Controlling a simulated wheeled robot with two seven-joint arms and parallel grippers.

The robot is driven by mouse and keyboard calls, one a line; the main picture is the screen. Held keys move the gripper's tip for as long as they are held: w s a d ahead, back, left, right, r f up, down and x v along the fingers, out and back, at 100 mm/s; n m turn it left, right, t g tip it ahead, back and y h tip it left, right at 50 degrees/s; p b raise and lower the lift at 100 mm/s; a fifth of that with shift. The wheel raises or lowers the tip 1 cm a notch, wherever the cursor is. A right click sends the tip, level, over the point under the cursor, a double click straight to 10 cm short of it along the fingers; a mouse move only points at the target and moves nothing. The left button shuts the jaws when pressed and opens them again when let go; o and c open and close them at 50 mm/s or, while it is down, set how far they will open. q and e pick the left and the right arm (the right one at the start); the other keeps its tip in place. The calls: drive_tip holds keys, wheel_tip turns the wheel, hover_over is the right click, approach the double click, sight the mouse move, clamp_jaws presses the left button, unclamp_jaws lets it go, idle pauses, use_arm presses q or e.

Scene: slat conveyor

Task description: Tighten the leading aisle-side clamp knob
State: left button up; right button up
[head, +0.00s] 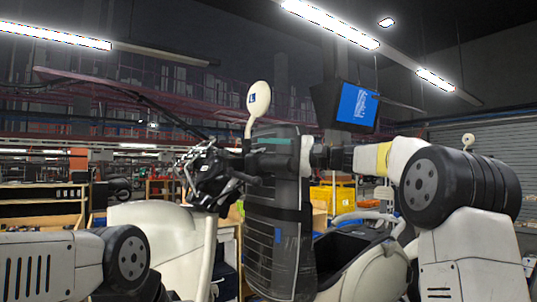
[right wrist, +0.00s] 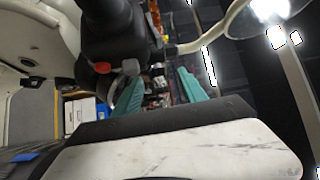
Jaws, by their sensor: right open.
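I cannot pick out the clamp knob in either view. My right gripper (right wrist: 160,76) shows two teal fingers spread apart, with no object held between them. In the head view, the right gripper (head: 272,140) is beside the handlebar area of a white scooter (head: 160,235), partly hidden by dark parts. In the right wrist view, a black handlebar control (right wrist: 110,30) with a red button (right wrist: 103,67) and a grey knob-like part (right wrist: 130,66) lies close to the left finger. Whether they touch is unclear. My left gripper is out of view.
Black handlebar parts (head: 210,175) crowd the left side. A monitor (head: 356,105) hangs behind. Yellow bins (head: 335,197) and shelving (head: 40,205) stand farther back.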

drive_tip(key=shift+c, duration=0.2)
clamp_jaws()
drive_tip(key=shift+f, duration=0.1)
drive_tip(key=shift+w+a+f+n+g+y, duration=0.15)
drive_tip(key=shift+n+g+y, duration=0.2)
drive_tip(key=shift+n+y, duration=0.65)
drive_tip(key=shift+d+f+n+g+y, duration=0.1)
drive_tip(key=shift+f+n+g+y, duration=0.15)
drive_tip(key=shift+n+y, duration=0.75)
drive_tip(key=shift+w+a+f+n+g+y, duration=0.1)
drive_tip(key=shift+n+g+y, duration=0.45)
drive_tip(key=shift+n, duration=0.75)
drive_tip(key=shift+y, duration=0.25)
drive_tip(key=shift+o, duration=0.2)
unclamp_jaws()
